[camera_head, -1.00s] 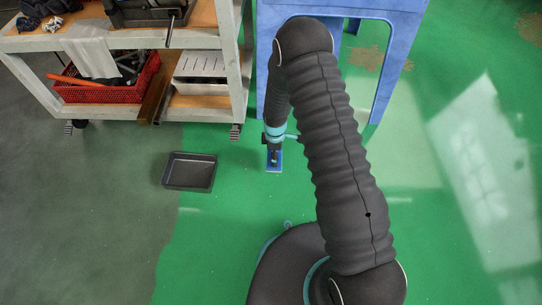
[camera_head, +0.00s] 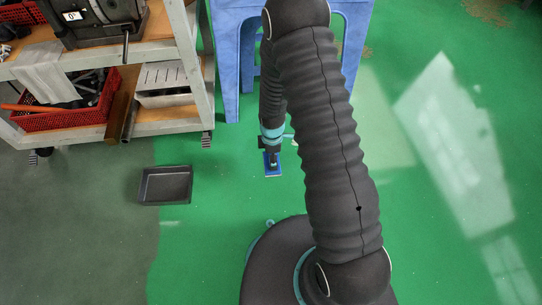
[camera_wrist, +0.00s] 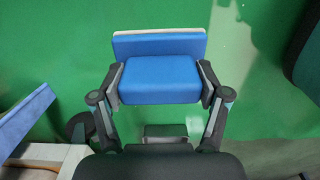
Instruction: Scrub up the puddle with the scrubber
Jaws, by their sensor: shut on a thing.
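The scrubber (camera_head: 272,169) is a small blue block with a pale underside, low near the green floor. My gripper (camera_head: 271,154) is shut on it from above. In the wrist view the scrubber (camera_wrist: 160,83) sits between both fingers (camera_wrist: 160,95), with its wide plate and pale edge beyond. I cannot tell whether it touches the floor. A brownish patch (camera_head: 490,11) lies on the floor at the top right of the head view. Another patch (camera_head: 366,51) shows beside the stool leg, partly hidden by my arm. I cannot tell which, if either, is the puddle.
A blue stool (camera_head: 225,60) stands behind my arm. A tooling cart (camera_head: 207,95) on wheels is at the upper left, with a red basket (camera_head: 60,121) on its lower shelf. A dark tray (camera_head: 166,186) lies on the floor to the left. The green floor at right is open.

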